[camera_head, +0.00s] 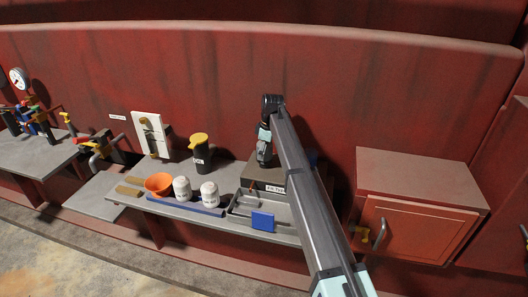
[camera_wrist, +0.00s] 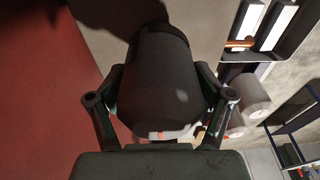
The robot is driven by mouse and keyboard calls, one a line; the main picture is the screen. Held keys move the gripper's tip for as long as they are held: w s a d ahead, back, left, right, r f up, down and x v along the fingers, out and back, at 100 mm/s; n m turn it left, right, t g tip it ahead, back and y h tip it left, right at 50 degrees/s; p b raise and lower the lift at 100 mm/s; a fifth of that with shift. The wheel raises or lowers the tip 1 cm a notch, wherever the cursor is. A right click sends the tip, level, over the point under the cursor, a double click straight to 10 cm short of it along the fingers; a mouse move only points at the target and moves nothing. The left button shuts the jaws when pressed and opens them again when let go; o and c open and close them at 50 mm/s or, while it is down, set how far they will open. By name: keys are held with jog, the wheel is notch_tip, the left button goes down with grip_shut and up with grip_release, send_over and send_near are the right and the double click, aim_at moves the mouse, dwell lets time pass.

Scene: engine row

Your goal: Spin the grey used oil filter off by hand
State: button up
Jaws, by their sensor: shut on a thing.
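The used oil filter (camera_wrist: 160,75) is a dark grey cylinder that fills the middle of the wrist view, with a pale label strip near its lower edge. My gripper (camera_wrist: 160,92) is shut on it, one finger on its left side and one on its right. The filter's far end and its mount are dark, so I cannot tell whether it is still seated. In the head view my arm covers the grip, and the filter cannot be made out there.
On the grey bench (camera_head: 175,208) stand two white canisters (camera_head: 208,192), an orange funnel (camera_head: 158,184) and a yellow-topped dark container (camera_head: 200,152). A shallow grey tray (camera_head: 240,204) with a blue object (camera_head: 262,221) lies right of them. A red cabinet (camera_head: 420,205) stands at right.

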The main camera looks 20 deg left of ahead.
jog(key=shift+r, duration=0.15)
jog(key=shift+r+p, duration=0.35)
jog(key=shift+r, duration=0.25)
jog(key=c, duration=0.7)
jog(key=shift+w+r+p, duration=0.1)
jog(key=shift+r+p, duration=0.35)
jog(key=shift+r, duration=0.9)
